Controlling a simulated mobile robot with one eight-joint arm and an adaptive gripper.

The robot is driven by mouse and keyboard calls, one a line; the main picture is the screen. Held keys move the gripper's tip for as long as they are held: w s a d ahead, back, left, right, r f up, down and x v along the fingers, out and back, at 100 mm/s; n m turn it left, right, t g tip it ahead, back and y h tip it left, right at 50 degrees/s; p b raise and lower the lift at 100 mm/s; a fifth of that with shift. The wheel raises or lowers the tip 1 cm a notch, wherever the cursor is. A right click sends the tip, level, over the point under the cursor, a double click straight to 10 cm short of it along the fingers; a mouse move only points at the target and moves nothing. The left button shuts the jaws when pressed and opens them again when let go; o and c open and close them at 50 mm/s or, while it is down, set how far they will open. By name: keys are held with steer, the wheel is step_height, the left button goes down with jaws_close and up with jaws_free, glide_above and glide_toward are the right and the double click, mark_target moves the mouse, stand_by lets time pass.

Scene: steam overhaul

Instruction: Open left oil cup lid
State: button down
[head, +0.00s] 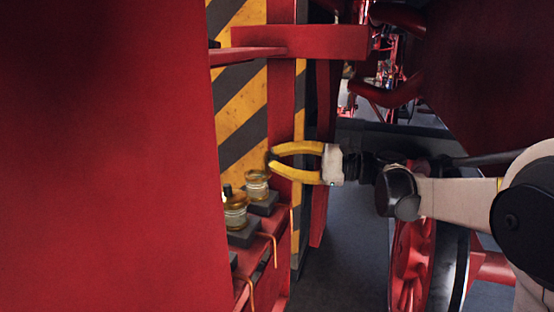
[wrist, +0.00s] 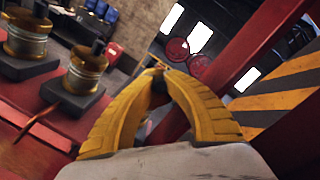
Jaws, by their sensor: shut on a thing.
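My gripper (head: 272,159) has yellow fingers that meet at their tips around a small dark piece. It may be a lid knob, but I cannot tell for sure. The wrist view also shows the fingertips (wrist: 157,72) together. The fingertips are just above and right of the farther brass oil cup (head: 257,186) in the head view. A nearer oil cup (head: 235,211) with a dark knob on top stands left of it. The wrist view shows two brass cups with dark knobs, a left one (wrist: 25,40) and a right one (wrist: 86,70), both left of the fingers.
The cups stand on dark blocks on a red ledge (head: 270,275) with thin copper pipes. A large red panel (head: 105,150) fills the left. A red post and bar (head: 300,41) and a yellow-black striped wall (head: 240,115) are behind. A red wheel (head: 412,262) is below my arm.

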steer(key=f+y+b, duration=0.1)
steer(key=b, duration=0.2)
steer(key=shift+d+f, duration=0.1)
steer(key=shift+d, duration=0.1)
steer(key=y+b, duration=0.1)
steer(key=b, duration=0.1)
steer(key=d+t+y+b, duration=0.1)
steer(key=y+b, duration=0.1)
steer(key=shift+s, duration=0.25)
steer(key=c, duration=1.4)
jaws_free()
